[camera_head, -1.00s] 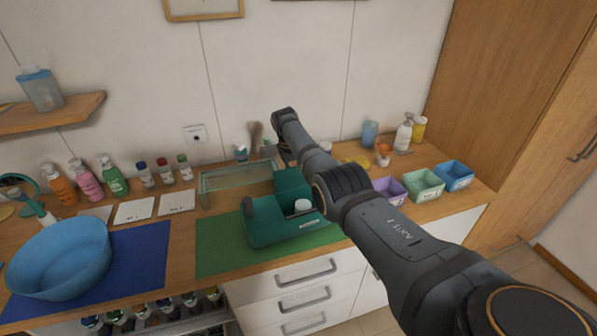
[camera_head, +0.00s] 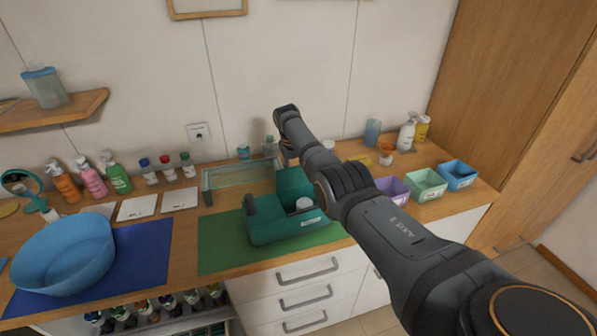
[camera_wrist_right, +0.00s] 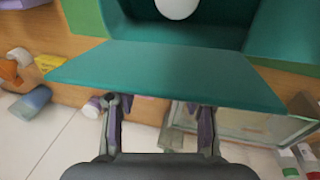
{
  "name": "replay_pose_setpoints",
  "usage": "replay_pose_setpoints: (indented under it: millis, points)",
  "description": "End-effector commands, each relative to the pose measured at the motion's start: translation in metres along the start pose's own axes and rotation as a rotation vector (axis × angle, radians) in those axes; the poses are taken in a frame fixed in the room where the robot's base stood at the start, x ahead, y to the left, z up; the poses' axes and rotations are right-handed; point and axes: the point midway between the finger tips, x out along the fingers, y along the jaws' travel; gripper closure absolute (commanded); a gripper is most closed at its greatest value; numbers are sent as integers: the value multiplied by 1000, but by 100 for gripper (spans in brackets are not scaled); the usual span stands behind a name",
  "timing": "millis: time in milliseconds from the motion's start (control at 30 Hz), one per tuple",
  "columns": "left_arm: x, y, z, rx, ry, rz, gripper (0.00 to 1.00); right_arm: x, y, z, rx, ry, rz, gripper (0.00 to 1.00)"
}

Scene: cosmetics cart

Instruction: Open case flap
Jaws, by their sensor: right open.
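The green case (camera_head: 275,228) sits on a green mat (camera_head: 222,245) in the middle of the counter. Its flap (camera_head: 292,184) stands raised at the back of the case in the head view. A round white item (camera_head: 303,203) shows inside it. In the right wrist view the flap (camera_wrist_right: 170,75) is a broad teal panel just beyond my right gripper (camera_wrist_right: 160,104). The fingers are apart at the flap's edge; I cannot tell whether they touch it. In the head view my right arm hides part of the case's right side. My left gripper is not in view.
A glass tray (camera_head: 225,182) stands behind the case. Purple (camera_head: 393,188), green (camera_head: 426,184) and blue (camera_head: 457,174) bins are at right. A blue basin (camera_head: 62,256), bottles and white cards (camera_head: 180,199) are at left. The wall is close behind.

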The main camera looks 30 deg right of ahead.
Motion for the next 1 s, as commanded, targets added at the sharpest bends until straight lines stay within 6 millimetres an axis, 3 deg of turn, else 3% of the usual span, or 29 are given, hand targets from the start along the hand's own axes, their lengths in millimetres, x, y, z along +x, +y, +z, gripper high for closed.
replay_pose_setpoints:
  millis: [133, 400, 500, 667, 1000]
  points:
    - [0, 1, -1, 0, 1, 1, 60, -19, 0, -1, 0, 4, 0, 56]
    - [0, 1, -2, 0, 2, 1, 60, -87, -1, -1, 0, 5, -2, 56]
    - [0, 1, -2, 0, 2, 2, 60, -103, -1, 0, -1, 2, -1, 56]
    - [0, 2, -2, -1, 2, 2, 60, -116, 0, 0, 0, 1, 0, 56]
    - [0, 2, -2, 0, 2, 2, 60, -117, 0, 0, -1, 0, 0, 56]
